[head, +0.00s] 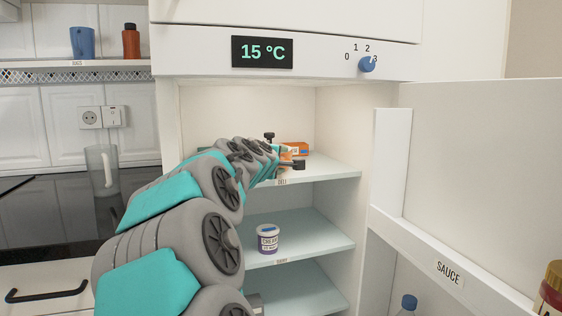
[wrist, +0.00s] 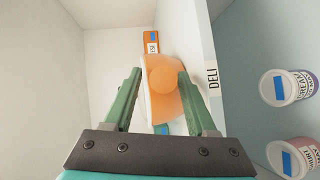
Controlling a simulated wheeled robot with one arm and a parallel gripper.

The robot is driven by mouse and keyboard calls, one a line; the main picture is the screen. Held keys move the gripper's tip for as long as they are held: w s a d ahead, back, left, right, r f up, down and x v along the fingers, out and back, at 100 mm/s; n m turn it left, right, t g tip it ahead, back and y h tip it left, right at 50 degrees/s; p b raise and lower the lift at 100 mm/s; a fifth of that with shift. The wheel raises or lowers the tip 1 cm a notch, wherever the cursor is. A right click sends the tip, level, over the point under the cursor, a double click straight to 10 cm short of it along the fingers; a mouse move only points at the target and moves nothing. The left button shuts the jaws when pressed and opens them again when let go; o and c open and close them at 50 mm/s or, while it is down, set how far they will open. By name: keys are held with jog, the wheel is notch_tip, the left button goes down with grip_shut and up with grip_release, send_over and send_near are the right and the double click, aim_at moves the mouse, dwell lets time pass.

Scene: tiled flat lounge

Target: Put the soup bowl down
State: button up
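No soup bowl can be made out in either view. My gripper (wrist: 159,74) is inside the fridge at the top shelf, marked DELI; it also shows in the head view (head: 284,150). Its two green fingers stand apart. Between and beyond them lies an orange and white item (wrist: 164,98) with a round orange patch and a blue label. A gap shows between it and the left finger; the right finger overlaps its edge in the picture, and I cannot tell whether they touch. The DELI shelf (head: 335,169) is pale.
An orange box (wrist: 151,43) stands farther back on the shelf. A cream tub (head: 268,240) is on the shelf below, with a pink-labelled tub (wrist: 293,157) beside it. The open fridge door (head: 470,160) is at right, its rack marked SAUCE. A clear jug (head: 103,172) stands on the left counter.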

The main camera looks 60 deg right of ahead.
jog(key=shift+a+r, duration=0.15)
jog(key=v, duration=1.1)
jog(key=shift+a+b, duration=0.35)
jog(key=shift+s+r, duration=0.1)
